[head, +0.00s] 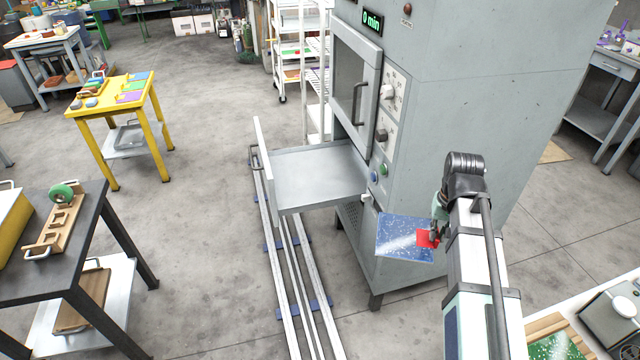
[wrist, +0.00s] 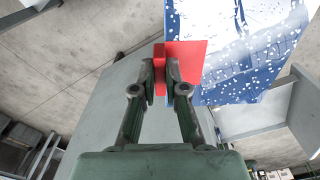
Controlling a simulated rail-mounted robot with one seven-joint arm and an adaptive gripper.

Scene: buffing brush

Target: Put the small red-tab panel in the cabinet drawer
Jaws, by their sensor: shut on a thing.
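The small panel (head: 403,238) is blue with white specks and has a red tab (head: 428,238) at its right edge. My gripper (head: 437,232) is shut on the red tab and holds the panel in the air in front of the grey cabinet. In the wrist view, the fingers (wrist: 160,82) pinch the red tab (wrist: 187,62), and the speckled panel (wrist: 235,45) extends to the upper right. The cabinet drawer (head: 318,172) is pulled out to the left, and its visible floor is bare. The panel is to the right of and nearer than the drawer, apart from it.
The grey cabinet (head: 470,100) has a windowed door, knobs and a "0 min" display above the drawer. Floor rails (head: 290,270) run below the drawer. A dark table (head: 60,230) stands at left, a yellow table (head: 115,105) behind it. Open floor lies between.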

